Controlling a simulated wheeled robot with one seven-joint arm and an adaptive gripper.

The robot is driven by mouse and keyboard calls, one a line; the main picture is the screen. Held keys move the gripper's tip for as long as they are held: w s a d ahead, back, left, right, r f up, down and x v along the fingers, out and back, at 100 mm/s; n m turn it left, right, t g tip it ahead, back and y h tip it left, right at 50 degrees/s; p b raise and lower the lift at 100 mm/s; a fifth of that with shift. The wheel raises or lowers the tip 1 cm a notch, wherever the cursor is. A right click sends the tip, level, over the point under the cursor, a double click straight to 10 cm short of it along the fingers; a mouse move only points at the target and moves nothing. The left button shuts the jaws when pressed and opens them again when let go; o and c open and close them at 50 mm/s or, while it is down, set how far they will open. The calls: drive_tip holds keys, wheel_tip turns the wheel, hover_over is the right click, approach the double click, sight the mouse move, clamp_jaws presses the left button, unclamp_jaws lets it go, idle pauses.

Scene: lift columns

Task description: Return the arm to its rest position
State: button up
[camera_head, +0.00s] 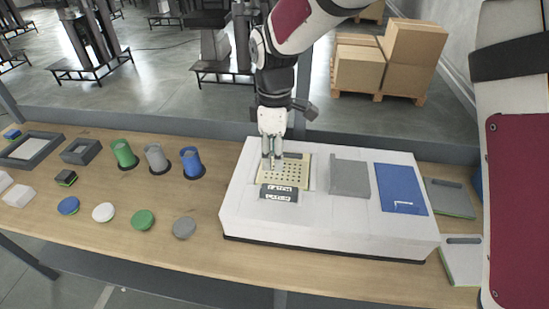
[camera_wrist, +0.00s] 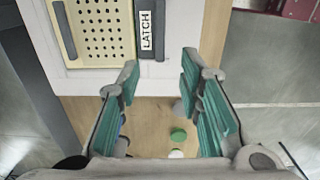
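My gripper (camera_head: 271,158) hangs in the head view in front of the white box's perforated cream panel (camera_head: 292,172). In the wrist view my gripper (camera_wrist: 160,75) is open, its teal-padded fingers wide apart with nothing between them. The wrist view shows the white box (camera_wrist: 185,25), part of the cream panel (camera_wrist: 98,30) and a dark bar marked LATCH (camera_wrist: 149,30) beyond the fingertips. My arm reaches down from the top of the head view. I cannot tell whether the fingertips touch the box.
The white box (camera_head: 320,233) stands on the wooden table (camera_head: 120,235), with a grey plate (camera_head: 349,177) and blue panel (camera_head: 400,188) on top. Green (camera_head: 123,152), grey (camera_head: 156,157) and blue (camera_head: 191,162) cups and several discs stand left. Cartons (camera_head: 385,60) stand behind.

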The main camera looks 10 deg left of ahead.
idle(0.5)
drive_tip(key=s+d+r+m+t, duration=0.1)
drive_tip(key=s+d+r+m, duration=0.1)
drive_tip(key=d+r+m, duration=0.35)
drive_tip(key=s+d+r+m+t, duration=0.1)
drive_tip(key=s+d+r+m, duration=0.15)
drive_tip(key=d+r, duration=0.65)
drive_tip(key=s+d+m+t+b, duration=0.1)
drive_tip(key=s+d+m+t, duration=0.2)
drive_tip(key=s+d+m, duration=0.7)
drive_tip(key=s+d, duration=0.3)
drive_tip(key=d, duration=0.2)
drive_tip(key=shift+s+r+m+t+b, duration=0.15)
drive_tip(key=shift+m+t+b, duration=0.15)
drive_tip(key=shift+b, duration=0.1)
